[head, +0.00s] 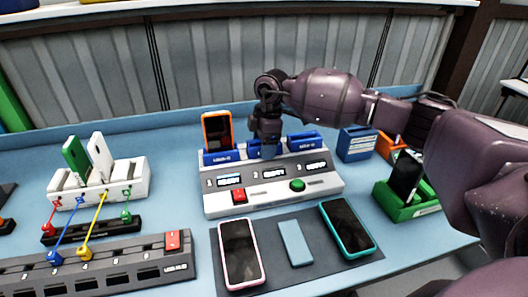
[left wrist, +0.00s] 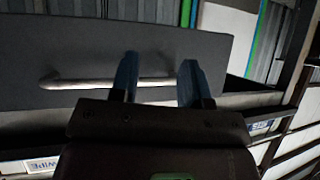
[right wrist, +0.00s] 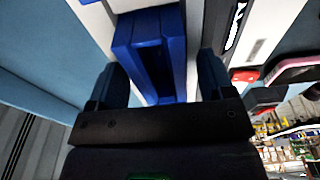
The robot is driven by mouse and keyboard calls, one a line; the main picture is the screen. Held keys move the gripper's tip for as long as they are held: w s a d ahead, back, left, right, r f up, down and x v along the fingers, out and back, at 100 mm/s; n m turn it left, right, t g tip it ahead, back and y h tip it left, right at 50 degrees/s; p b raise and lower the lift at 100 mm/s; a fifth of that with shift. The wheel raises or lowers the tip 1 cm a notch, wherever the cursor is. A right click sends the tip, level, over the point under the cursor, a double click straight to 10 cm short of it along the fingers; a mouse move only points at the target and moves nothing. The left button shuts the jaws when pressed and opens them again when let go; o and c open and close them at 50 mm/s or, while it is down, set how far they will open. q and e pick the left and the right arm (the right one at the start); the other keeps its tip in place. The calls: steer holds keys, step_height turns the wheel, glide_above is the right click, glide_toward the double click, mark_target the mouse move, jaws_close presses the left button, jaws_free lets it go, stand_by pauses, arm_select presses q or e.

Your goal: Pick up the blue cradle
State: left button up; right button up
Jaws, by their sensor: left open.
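A blue cradle (head: 357,143) stands on the table right of the white three-place station (head: 330,186). The station has blue holders along its back; the left one holds an orange phone (head: 217,131), and the right one (head: 304,141) looks empty. My right gripper (head: 267,151) points down at the middle holder and partly hides it. In the right wrist view, my gripper's fingers (right wrist: 161,80) are apart, with a blue slotted block (right wrist: 150,48) ahead between them; contact is not clear. My left gripper (left wrist: 160,78) shows only in its wrist view, open and empty before a grey panel with a bar handle (left wrist: 110,82).
A green cradle (head: 412,211) with a dark phone and an orange cradle (head: 387,148) stand at the right, near my right arm. A dark mat (head: 273,232) with phones lies in front of the station. A white rack (head: 140,172) and cabled strips stand at the left.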

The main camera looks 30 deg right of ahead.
steer(key=c, duration=1)
steer(key=shift+o, duration=0.2)
steer(key=shift+r, duration=0.1)
step_height(320, 180, up, 20)
steer(key=p, duration=0.1)
steer(key=shift+p, duration=0.4)
